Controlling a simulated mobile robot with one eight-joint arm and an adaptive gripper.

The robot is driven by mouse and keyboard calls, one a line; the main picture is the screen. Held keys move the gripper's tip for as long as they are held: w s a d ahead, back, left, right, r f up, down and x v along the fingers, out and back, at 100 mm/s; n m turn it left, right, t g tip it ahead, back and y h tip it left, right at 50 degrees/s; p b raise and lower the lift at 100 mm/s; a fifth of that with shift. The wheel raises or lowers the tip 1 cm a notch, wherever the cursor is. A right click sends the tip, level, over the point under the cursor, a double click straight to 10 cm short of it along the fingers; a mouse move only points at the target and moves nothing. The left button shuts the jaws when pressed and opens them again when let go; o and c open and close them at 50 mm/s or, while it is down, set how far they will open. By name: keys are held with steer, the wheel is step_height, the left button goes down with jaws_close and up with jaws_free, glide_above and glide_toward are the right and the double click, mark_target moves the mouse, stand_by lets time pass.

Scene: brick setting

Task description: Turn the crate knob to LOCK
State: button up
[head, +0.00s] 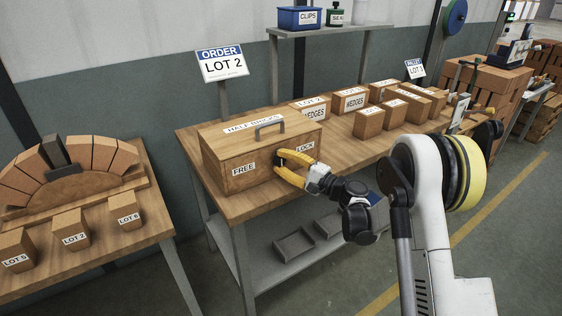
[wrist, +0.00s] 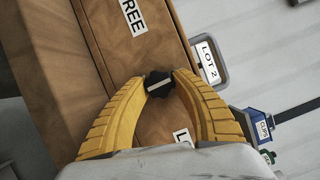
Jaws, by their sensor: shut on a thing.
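The wooden crate (head: 240,160) stands on the workbench, with a FREE label (head: 243,169) at the left of its front and a LOCK label (head: 304,148) at the right. The black knob (wrist: 158,85) sits between them. Its white line lies roughly across the FREE-to-LOCK direction; I cannot tell which end is the pointer. My gripper (head: 280,160) has its yellow fingers shut on the knob, one tip on each side, as the wrist view shows (wrist: 160,82).
A grey handle (head: 270,127) is on the crate lid. Several labelled boxes (head: 369,122) stand to the right on the bench (head: 240,206). An order sign (head: 222,64) rises behind. A brick arch (head: 65,170) is on the left table. Trays (head: 295,246) lie on the lower shelf.

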stand_by(0.3)
steer(key=o, duration=1.2)
steer(key=r+v, duration=0.1)
steer(key=v, duration=1.1)
steer(key=shift+f, duration=0.4)
